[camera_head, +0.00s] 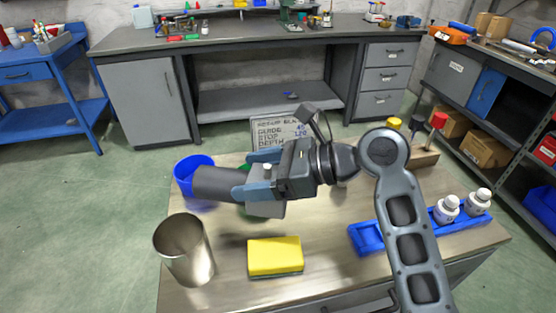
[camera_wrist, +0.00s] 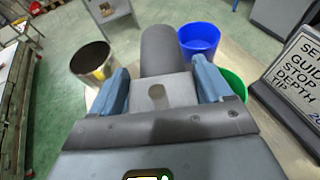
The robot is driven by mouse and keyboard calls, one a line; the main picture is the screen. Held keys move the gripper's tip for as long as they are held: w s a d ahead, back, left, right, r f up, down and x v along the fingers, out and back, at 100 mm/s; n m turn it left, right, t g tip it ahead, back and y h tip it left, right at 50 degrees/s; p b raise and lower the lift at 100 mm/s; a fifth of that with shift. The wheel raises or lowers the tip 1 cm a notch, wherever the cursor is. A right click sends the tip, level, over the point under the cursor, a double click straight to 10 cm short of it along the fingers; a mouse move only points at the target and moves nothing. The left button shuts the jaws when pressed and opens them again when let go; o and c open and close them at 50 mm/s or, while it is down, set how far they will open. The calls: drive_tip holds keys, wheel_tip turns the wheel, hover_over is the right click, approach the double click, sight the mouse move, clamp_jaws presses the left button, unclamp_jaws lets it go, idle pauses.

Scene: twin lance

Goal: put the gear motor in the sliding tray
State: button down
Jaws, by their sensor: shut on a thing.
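My gripper (camera_head: 258,178) is shut on the gear motor (camera_head: 222,184), a dark grey cylinder with a light grey block, held above the table near its left end. In the wrist view the motor (camera_wrist: 160,50) points away between the blue fingers of my gripper (camera_wrist: 162,84). A long blue tray (camera_head: 372,241) lies on the right of the table and carries two white bottles. I cannot tell whether it is the sliding tray. A drawer-like front with a dark handle (camera_head: 362,304) shows at the table's lower front edge, partly cut off.
A blue cup (camera_head: 186,168) and a metal cup (camera_head: 185,252) stand at the left of the table (camera_head: 325,235). A yellow sponge (camera_head: 275,255) lies in front. A green container (camera_wrist: 234,84) and a lettered sign (camera_wrist: 296,75) are behind my gripper. My arm covers the table's middle right.

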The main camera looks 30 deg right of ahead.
sight(234, 204)
drive_tip(key=a, duration=0.1)
drive_tip(key=w+a+f, duration=0.1)
drive_tip(key=a, duration=0.1)
drive_tip(key=a+f, duration=0.1)
drive_tip(key=shift+w+a+f, duration=0.15)
drive_tip(key=shift+w+f, duration=0.05)
drive_tip(key=shift+f, duration=2)
drive_tip(key=shift+f, duration=0.1)
unclamp_jaws()
drive_tip(key=shift+f, duration=0.15)
